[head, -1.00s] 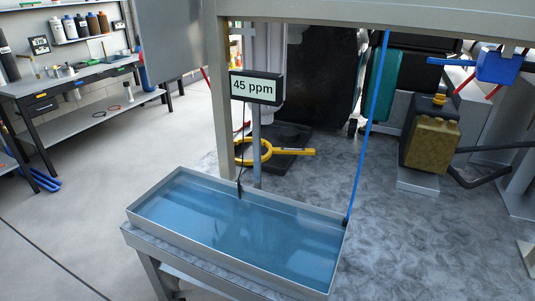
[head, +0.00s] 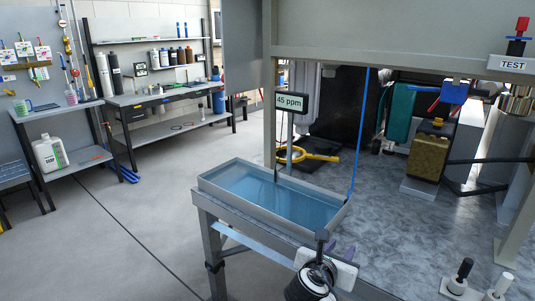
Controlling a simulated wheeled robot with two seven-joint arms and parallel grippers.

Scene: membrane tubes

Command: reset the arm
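My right gripper (head: 340,250) shows at the bottom centre of the head view, behind a white plate and a dark round wrist. Its two purplish-grey fingers stand apart with a gap between them, and I see nothing held there. It is in front of the near right corner of a shallow metal tray (head: 208,189) of blue water. My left gripper is not in view.
A 45 ppm display (head: 289,100) stands behind the tray, and a blue tube (head: 359,135) hangs to its right end. A yellow-brown container (head: 428,152) stands back right. A TEST label (head: 513,65) is at upper right. The floor at left is clear.

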